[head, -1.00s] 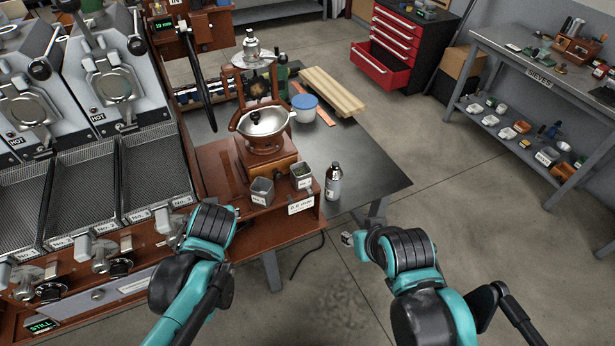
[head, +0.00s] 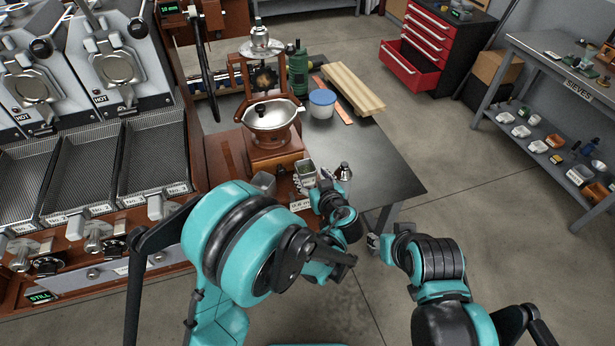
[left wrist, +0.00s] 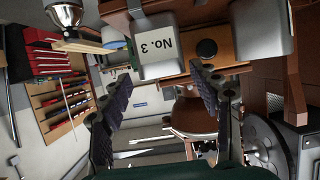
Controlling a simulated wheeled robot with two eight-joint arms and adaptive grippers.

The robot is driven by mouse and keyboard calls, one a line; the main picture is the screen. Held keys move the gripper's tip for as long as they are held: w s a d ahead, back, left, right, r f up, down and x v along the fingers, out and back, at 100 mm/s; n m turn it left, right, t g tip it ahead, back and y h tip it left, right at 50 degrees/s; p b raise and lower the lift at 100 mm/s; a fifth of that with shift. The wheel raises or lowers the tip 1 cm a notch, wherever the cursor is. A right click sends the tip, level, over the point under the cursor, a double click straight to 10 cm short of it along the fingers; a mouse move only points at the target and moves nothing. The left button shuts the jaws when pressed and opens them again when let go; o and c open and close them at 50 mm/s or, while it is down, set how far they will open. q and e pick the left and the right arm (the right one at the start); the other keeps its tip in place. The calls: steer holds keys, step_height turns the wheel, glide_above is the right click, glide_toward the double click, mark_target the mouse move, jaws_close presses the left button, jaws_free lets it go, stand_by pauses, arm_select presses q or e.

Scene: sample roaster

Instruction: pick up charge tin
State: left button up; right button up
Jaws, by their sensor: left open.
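Two small grey square tins stand side by side at the front of the wooden sample stand. The right tin, labelled No. 3 (head: 305,173), shows upside down in the left wrist view (left wrist: 157,48); the other tin (head: 263,183) is to its left. I cannot tell which is the charge tin. My left gripper (head: 322,196) is beside the No. 3 tin, partly hidden by its own arm. In the left wrist view its fingers (left wrist: 160,92) are spread and empty, with the No. 3 tin beyond the gap. My right gripper (head: 377,243) hangs past the table's front edge, its fingers unclear.
Behind the tins is a metal bowl on a wooden stand (head: 270,116). A blue-lidded tub (head: 322,104) and a plank (head: 354,88) lie farther back. The table's right part (head: 385,168) is clear.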

mark_target(303, 167)
arm_select(q)
steer(key=b+x, duration=0.1)
steer(key=x, duration=0.2)
steer(key=b+x, duration=0.1)
steer(key=x, duration=0.2)
steer(key=shift+s+a+f, duration=0.1)
steer(key=shift+s+f, duration=0.05)
steer(key=shift+f, duration=0.1)
steer(key=shift+s+r, duration=0.1)
steer(key=shift+c, duration=0.4)
steer(key=c, duration=1)
steer(key=shift+o, duration=0.2)
